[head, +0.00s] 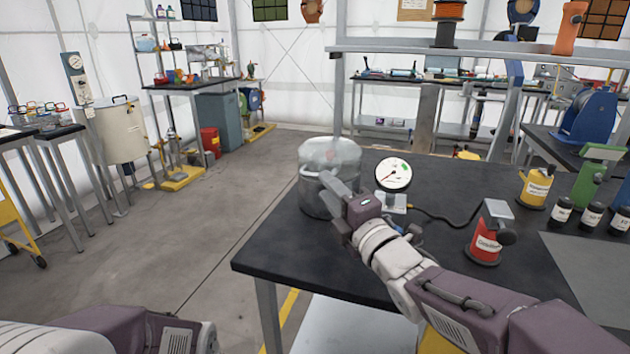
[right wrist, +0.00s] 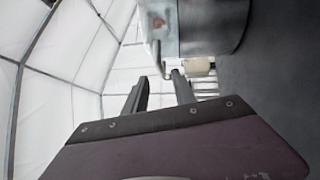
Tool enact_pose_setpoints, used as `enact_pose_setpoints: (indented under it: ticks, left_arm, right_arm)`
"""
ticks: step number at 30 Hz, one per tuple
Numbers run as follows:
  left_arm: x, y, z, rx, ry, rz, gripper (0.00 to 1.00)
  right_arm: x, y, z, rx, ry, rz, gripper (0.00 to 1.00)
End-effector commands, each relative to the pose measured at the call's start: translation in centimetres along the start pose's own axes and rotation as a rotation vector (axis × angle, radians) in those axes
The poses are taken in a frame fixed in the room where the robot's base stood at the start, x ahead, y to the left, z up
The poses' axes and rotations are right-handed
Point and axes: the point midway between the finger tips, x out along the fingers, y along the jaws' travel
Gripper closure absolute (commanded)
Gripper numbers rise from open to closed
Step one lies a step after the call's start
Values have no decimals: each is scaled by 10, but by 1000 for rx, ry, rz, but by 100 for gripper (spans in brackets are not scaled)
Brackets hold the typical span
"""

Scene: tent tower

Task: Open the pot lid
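The metal pot (head: 328,190) stands on the black table near its far left corner, with its domed silver lid (head: 330,153) on top. My right gripper (head: 338,187) is in front of the pot's near side, its fingers pointing up toward the lid. In the right wrist view the fingers (right wrist: 160,88) are apart with nothing held between them. My left gripper is out of view; only part of my left arm shows.
A round gauge (head: 393,174) stands right of the pot, with a dark cable running from its base. A red can (head: 489,236), a yellow can (head: 537,186) and small dark bottles (head: 592,215) stand farther right. Open floor (head: 190,245) lies left of the table.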

Motion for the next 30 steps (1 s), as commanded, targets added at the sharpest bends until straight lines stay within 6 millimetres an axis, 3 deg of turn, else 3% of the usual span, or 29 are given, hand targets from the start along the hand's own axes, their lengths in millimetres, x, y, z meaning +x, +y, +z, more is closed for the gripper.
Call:
enact_pose_setpoints:
  ticks: [3,9,19,22,23,30]
  left_arm:
    - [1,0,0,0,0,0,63]
    - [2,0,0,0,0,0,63]
    - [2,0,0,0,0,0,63]
    - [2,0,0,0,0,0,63]
    - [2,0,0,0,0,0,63]
    - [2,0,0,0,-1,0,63]
  right_arm:
    - [26,-1,-1,1,2,-1,68]
    - [56,-1,0,0,1,0,68]
    - [62,0,0,0,-1,0,68]
    - [62,0,0,0,-1,0,96]
    - [62,0,0,0,-1,0,100]
    - [62,0,0,1,-1,1,100]
